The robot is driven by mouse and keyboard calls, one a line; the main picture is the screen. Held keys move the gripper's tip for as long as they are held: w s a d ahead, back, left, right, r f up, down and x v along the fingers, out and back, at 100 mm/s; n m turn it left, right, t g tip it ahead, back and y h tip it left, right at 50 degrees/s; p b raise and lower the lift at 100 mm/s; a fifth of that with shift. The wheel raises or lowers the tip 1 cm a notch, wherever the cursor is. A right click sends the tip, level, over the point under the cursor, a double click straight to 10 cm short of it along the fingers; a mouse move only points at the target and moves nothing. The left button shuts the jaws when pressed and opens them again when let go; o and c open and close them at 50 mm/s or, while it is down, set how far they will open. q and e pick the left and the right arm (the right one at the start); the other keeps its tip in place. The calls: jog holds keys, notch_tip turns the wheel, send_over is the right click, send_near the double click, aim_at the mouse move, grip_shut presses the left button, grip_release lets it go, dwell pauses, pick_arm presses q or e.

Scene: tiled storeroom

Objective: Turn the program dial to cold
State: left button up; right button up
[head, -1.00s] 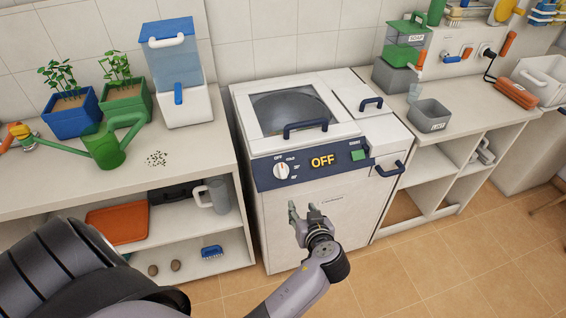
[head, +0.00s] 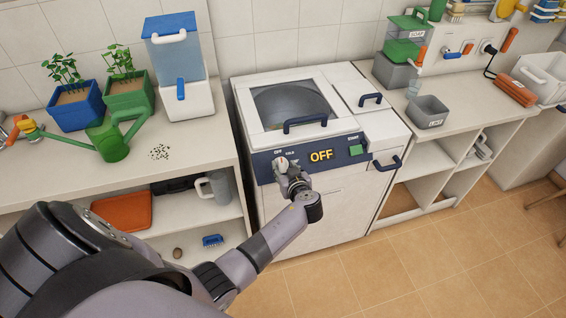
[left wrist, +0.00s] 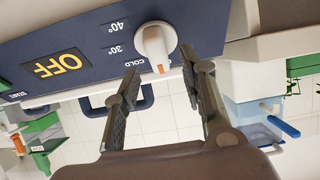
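The white program dial (head: 281,161) is on the dark blue panel of the washing machine (head: 325,215). In the left wrist view the dial (left wrist: 155,42) shows upside down, its orange-marked end close to the COLD label (left wrist: 149,68). The display (head: 321,156) reads OFF. My left gripper (head: 285,172) is in front of the dial and partly covers it in the head view. In the left wrist view its fingers (left wrist: 159,63) are apart, one on each side of the dial's near end, with gaps visible. Whether they touch it is unclear. My right gripper is not in view.
A green start button (head: 356,150) and a blue handle (head: 387,164) are right of the display. The lid handle (head: 305,121) juts out above the panel. A counter with a dispenser (head: 180,68) and a watering can (head: 108,140) stands left. Tiled floor in front is clear.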

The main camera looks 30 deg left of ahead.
aim_at(282, 165)
pick_arm(q)
jog(key=shift+x, duration=1.5)
jog(key=shift+c, duration=0.3)
grip_shut()
